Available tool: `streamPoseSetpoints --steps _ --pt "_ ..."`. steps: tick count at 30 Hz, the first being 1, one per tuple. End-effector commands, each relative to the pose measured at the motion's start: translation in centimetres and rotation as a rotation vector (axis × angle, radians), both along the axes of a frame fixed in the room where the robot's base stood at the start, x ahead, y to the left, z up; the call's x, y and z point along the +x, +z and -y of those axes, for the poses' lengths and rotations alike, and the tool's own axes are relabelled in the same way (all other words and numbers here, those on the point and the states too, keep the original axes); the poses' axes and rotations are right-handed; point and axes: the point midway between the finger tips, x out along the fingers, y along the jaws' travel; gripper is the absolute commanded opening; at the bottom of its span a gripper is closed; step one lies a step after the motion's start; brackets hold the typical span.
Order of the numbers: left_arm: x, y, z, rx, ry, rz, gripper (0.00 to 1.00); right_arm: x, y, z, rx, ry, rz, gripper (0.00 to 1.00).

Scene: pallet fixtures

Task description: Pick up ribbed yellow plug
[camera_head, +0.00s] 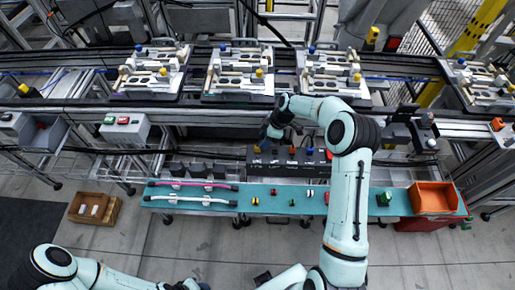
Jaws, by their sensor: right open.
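A small yellow plug (257,149) shows at the left end of the black bin row behind the teal table. Another small yellow piece (255,200) lies on the teal table (225,207). Both are too small to show ribs, so I cannot tell which is the ribbed yellow plug. My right gripper (265,138) is open and empty, above the left end of the bin row, close to the yellow plug there. Whether it touches the plug is unclear. My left gripper (186,285) is at the bottom edge, mostly cut off, far from the plugs.
The black bin row (283,168) also has orange and blue pieces. Several small parts lie mid-table. Pink and white tubes (190,184) lie left; an orange bin (433,198) stands right. A conveyor with pallet fixtures (240,70) runs behind. A wooden box (94,208) is on the floor.

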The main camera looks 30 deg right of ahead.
Motion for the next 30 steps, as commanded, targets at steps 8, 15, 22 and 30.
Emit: streamPoseSetpoints --steps 8,15,22,30 --pt "0.8 0.9 0.0 0.000 0.000 0.009 0.43 0.6 -2.5 -1.1 0.002 0.000 -0.003 0.49" --pt "1.3 1.5 0.0 0.000 0.000 0.015 0.43 1.1 -5.0 -1.9 0.000 -0.001 0.000 0.49" --pt "1.2 1.4 0.0 -0.001 -0.001 0.014 0.43 1.0 -5.2 -1.9 0.000 -0.001 0.000 0.49" --pt "1.2 1.4 0.0 0.000 0.000 0.014 0.43 1.0 -5.2 -1.9 0.000 -0.001 0.000 0.00"
